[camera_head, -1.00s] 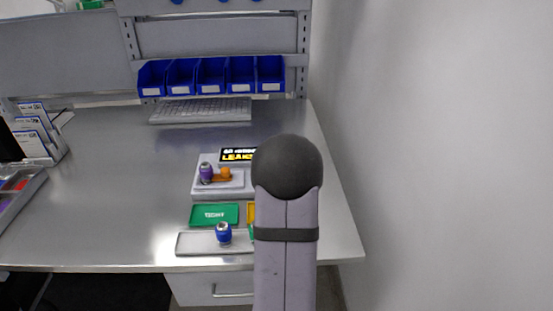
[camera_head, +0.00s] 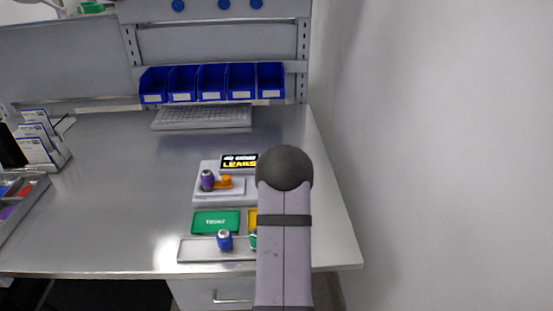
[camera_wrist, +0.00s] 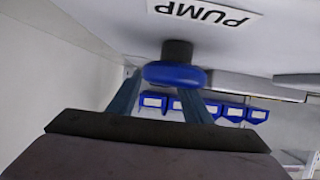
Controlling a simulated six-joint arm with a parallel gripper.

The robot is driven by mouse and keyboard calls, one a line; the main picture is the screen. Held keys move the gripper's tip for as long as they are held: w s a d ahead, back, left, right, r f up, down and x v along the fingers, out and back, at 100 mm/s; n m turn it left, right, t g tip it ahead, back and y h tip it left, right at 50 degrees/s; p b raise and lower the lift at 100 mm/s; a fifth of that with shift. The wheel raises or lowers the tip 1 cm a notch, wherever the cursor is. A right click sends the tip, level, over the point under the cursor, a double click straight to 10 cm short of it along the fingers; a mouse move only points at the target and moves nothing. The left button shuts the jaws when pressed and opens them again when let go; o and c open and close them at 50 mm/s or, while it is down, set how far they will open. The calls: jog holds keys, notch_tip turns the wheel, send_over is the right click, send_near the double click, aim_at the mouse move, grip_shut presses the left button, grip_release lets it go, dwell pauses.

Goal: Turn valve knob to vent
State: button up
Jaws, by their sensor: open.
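In the wrist view a round blue knob (camera_wrist: 175,74) on a dark stem projects from a pale panel. A white label reading PUMP (camera_wrist: 203,12), upside down in this view, is beside it. My gripper (camera_wrist: 160,98) is open, with its two blue-grey fingers reaching toward the knob, one on each side. I cannot tell whether they touch it. In the head view several blue knobs show along the top edge, among them a left one (camera_head: 178,5) and a middle one (camera_head: 223,4). My gripper is not visible there, and no vent marking is readable.
A row of blue bins (camera_head: 198,83) hangs at the back above a grey keyboard (camera_head: 202,117). A grey fixture (camera_head: 207,197) with a purple-topped part, a green TIGHT plate (camera_head: 215,222) and a tray (camera_head: 195,251) are on the bench. A white wall stands close at right.

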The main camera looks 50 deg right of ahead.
jog(key=shift+w+d, duration=0.1)
jog(key=c, duration=1.1)
jog(key=shift+o, duration=0.2)
